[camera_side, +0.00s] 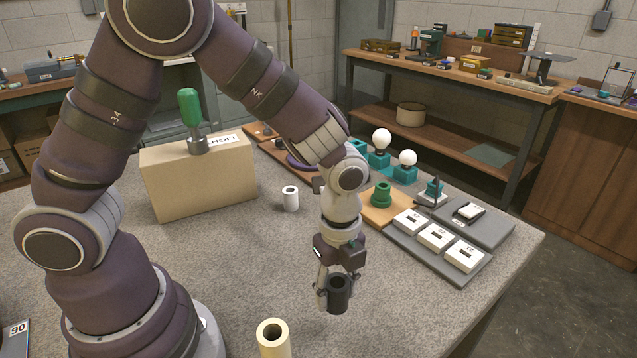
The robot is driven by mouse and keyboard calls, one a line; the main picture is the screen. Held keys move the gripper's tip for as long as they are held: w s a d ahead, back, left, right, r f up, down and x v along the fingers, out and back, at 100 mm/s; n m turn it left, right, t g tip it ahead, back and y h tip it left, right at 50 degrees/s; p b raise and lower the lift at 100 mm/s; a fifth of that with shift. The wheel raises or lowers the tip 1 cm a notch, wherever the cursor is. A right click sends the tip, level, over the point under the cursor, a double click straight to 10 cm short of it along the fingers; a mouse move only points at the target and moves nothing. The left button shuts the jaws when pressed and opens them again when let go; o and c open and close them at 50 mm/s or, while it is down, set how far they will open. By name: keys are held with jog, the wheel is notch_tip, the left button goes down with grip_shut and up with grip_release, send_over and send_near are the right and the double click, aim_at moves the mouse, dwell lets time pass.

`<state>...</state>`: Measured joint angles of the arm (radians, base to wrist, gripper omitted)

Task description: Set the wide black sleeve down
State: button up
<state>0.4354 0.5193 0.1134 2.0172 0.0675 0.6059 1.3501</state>
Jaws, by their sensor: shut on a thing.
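The wide black sleeve (339,295) is a short dark hollow cylinder, held upright with its open top showing. My gripper (329,291) is shut on it, with the fingers pointing down. The sleeve is low over the grey speckled table (400,315), near its front middle. I cannot tell whether its bottom touches the table.
A cream tube (273,340) stands in front and left of the sleeve. A white sleeve (290,198) stands behind. A green piece (381,194) and a grey tray of white blocks (435,237) lie to the right. A cardboard box (200,177) is at back left.

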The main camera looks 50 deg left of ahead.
send_over(414, 301)
jog(key=shift+a+f, duration=0.1)
jog(key=shift+f, duration=2.3)
jog(key=o, duration=1)
jog(key=shift+f, duration=0.1)
